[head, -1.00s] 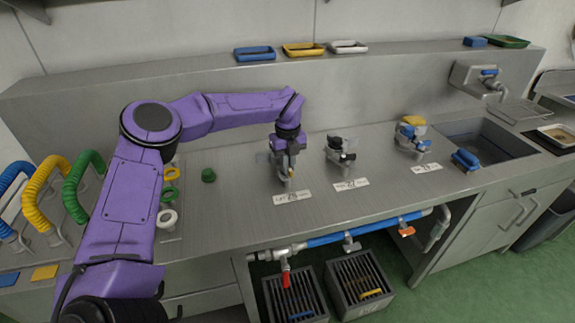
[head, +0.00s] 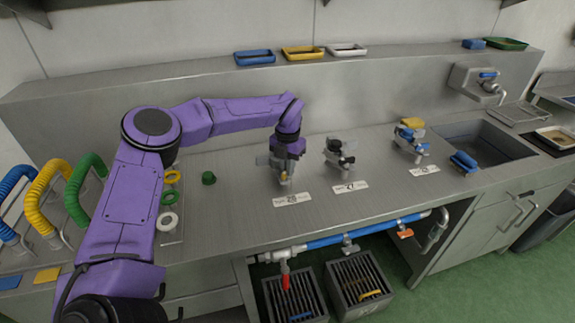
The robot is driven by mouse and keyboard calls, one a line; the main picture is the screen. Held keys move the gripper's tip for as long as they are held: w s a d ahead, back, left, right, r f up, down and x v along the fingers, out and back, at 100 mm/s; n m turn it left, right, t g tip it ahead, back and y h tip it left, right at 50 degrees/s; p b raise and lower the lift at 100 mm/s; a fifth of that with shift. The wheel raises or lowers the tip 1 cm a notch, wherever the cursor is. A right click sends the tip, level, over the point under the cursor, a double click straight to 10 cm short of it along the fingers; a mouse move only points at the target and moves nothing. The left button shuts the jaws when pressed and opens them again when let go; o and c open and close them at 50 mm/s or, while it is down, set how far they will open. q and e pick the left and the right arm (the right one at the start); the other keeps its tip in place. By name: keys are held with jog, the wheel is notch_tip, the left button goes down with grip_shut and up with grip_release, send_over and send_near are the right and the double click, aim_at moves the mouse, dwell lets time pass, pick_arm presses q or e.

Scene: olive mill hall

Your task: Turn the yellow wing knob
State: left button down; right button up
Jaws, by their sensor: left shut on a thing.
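My left gripper (head: 285,162) points down over the valve body (head: 276,172) behind the label marked 28 on the steel counter. It is shut on the yellow wing knob (head: 284,177), of which only a small yellow bit shows between and below the fingers. The gripper hides most of the knob, so I cannot read its angle well. My right gripper is not in view.
A valve with a black knob (head: 338,148) stands right of my gripper, and one with a blue knob (head: 407,134) farther right. A green cap (head: 208,178) sits to the left. Coloured hoses (head: 82,188) stand at the far left. A sink (head: 482,145) is at the right.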

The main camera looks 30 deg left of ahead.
pick_arm(q)
jog(key=m+p, duration=0.1)
jog(key=m, duration=0.3)
jog(key=shift+s+f, duration=0.15)
jog(key=shift+m+p, duration=0.55)
jog(key=shift+m, duration=1.65)
jog(key=c, duration=1.2)
grip_release()
jog(key=shift+c, duration=0.2)
jog(key=shift+o, duration=0.2)
jog(key=shift+r, duration=0.2)
notch_tip(320, 180, up, 10)
jog(key=b, duration=0.2)
